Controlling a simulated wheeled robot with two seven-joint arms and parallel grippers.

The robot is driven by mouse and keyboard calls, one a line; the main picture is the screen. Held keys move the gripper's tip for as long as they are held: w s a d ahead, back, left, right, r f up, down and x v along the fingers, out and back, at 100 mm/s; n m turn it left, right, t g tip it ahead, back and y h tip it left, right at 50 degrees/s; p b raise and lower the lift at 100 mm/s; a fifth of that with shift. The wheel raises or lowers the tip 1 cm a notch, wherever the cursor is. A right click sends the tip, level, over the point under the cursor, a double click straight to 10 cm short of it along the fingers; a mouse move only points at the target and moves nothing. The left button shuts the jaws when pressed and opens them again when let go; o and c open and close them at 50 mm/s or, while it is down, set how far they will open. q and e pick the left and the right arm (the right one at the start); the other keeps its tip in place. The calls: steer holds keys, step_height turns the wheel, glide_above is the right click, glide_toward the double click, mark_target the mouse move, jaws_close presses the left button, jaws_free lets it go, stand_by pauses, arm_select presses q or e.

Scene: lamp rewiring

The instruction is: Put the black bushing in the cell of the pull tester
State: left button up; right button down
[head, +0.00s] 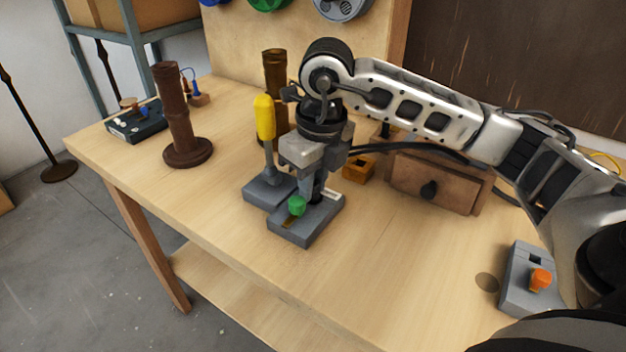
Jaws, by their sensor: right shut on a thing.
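My right gripper (312,190) points down over a low grey block with a green knob (290,236), which appears to be the pull tester. The gripper is shut on a small dark piece (318,186), which looks like the black bushing. It is mostly hidden between the fingers, and I cannot tell whether it touches the block. The block's top is partly covered by the gripper, so its cell does not show clearly. My left gripper is out of view.
A grey device with a yellow handle (264,118) stands close beside the gripper. A brown post (177,120) and a dark tray (137,124) are at left. A wooden drawer box (440,182) and an orange-knobbed grey box (518,296) are at right. The front middle is clear.

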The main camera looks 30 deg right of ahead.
mark_target(321, 203)
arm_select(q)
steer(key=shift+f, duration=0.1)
arm_select(e)
steer(key=shift+f, duration=0.1)
steer(key=c, duration=1.2)
jaws_free()
steer(key=shift+c, duration=0.2)
steer(key=shift+a, duration=0.1)
arm_select(q)
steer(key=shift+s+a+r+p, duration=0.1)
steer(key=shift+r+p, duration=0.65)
steer(key=shift+p, duration=0.45)
arm_select(e)
step_height(321, 203, up, 16)
steer(key=s, duration=0.2)
steer(key=shift+d, duration=0.45)
steer(key=shift+f, duration=0.1)
